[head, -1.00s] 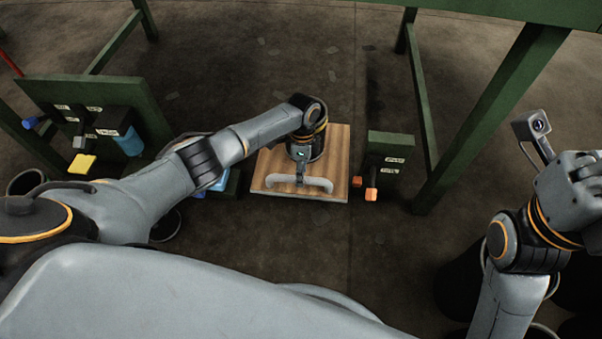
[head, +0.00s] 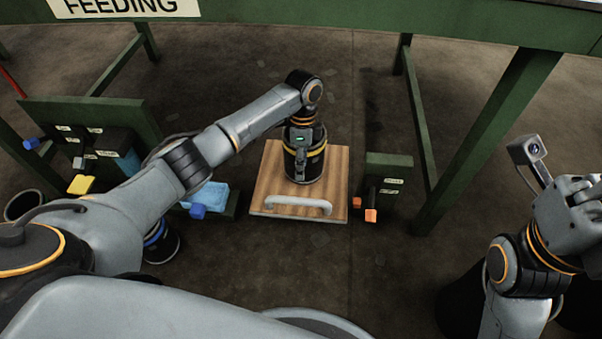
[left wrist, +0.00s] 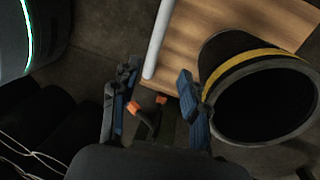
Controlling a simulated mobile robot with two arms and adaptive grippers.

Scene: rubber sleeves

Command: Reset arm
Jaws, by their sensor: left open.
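My left arm reaches over a wooden board (head: 262,190) with a white bar handle (head: 298,205) at its near edge. A black rubber sleeve (head: 316,172) with a yellow band stands at the board, partly behind my left gripper (head: 301,165) in the head view. In the left wrist view the open-mouthed sleeve (left wrist: 225,62) is at the right, beside one finger; I cannot tell whether they touch. The left gripper (left wrist: 155,95) has its fingers apart with nothing held between them.
A small green stand with orange-tipped tools (head: 370,215) is right of the board. A green rack (head: 60,120) with blue and yellow items stands at the left. A light-blue tray (head: 208,196) is left of the board. Green table legs (head: 490,140) rise at right.

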